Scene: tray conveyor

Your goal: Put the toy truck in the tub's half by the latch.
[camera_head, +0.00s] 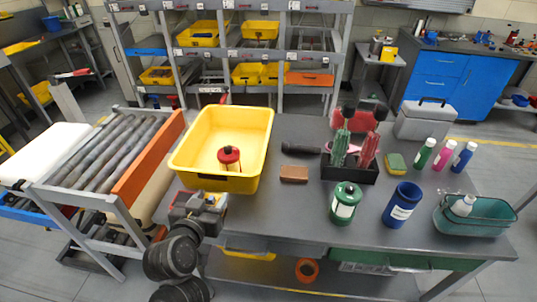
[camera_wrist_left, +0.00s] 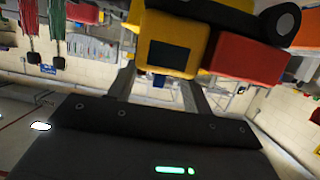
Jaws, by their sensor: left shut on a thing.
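The toy truck, yellow and red with black wheels, is in my left gripper (camera_head: 197,207); in the left wrist view its yellow cab (camera_wrist_left: 168,42) is close between the fingers. In the head view the truck (camera_head: 210,200) is small and partly hidden by the gripper. It is at the table's front left edge, just in front of the yellow tub (camera_head: 186,152). The tub stands at the table's left end, with a dark latch-like part on its near wall (camera_head: 212,177). A red-topped thing (camera_head: 229,156) stands inside it. My right gripper is not in view.
A brown block (camera_head: 293,174) and a dark object (camera_head: 300,148) lie right of the tub. A black box of tools (camera_head: 350,173), a green canister (camera_head: 344,204), a blue cup (camera_head: 402,205) and a green basin (camera_head: 478,225) stand farther right. A roller conveyor (camera_head: 112,150) is at left.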

